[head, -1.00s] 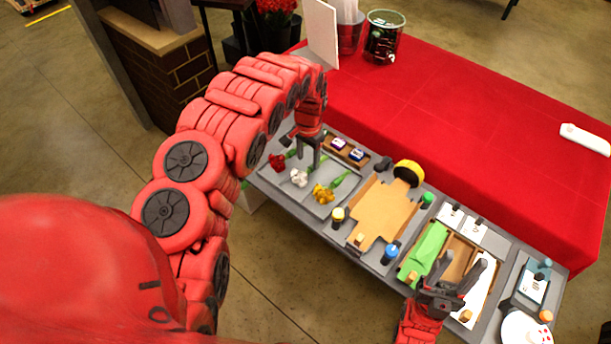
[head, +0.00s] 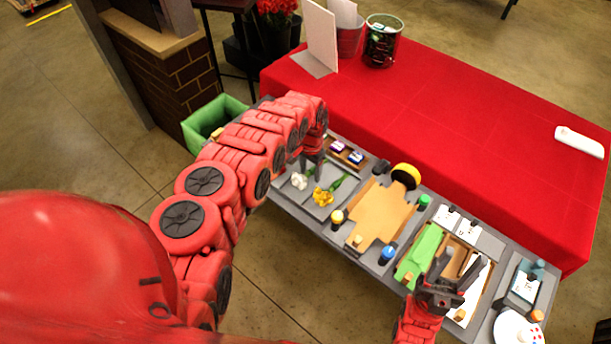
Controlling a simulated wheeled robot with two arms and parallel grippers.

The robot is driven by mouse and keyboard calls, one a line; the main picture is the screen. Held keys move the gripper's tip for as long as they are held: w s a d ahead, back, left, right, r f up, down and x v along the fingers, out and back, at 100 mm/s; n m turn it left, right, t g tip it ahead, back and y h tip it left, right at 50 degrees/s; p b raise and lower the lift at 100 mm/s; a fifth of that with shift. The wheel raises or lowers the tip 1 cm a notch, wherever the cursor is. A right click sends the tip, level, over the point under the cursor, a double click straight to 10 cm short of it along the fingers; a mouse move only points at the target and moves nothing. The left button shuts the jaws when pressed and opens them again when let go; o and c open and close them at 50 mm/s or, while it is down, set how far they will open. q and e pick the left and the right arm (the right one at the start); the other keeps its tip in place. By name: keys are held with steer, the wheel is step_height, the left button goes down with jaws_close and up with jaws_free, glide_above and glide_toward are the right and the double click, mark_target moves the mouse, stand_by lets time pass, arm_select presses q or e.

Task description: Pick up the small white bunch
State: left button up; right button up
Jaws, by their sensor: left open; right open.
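The small white bunch (head: 299,181) lies on the grey tray (head: 304,202) at the left end of the workbench. A yellow bunch (head: 322,197) with a green stem lies just right of it. My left gripper (head: 312,164) points down over the tray, just above and right of the white bunch's blooms. It is open, and its fingertips are small and partly dark, so I cannot tell if they touch the stem. The red bunch is hidden behind my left arm. My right gripper (head: 452,286) is open and empty above the right part of the bench, near the green wrap (head: 419,252).
A wooden holder with small labelled blocks (head: 347,153) stands behind the tray. A brown paper sheet (head: 380,213) and a yellow tape roll (head: 405,176) lie right of it. A green bin (head: 208,118) stands on the floor at left. The red table (head: 470,130) is mostly clear.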

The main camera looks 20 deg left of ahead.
arm_select(q)
jaws_close()
steer(key=shift+w+r, duration=0.1)
steer(key=shift+r, duration=0.1)
stand_by(0.3)
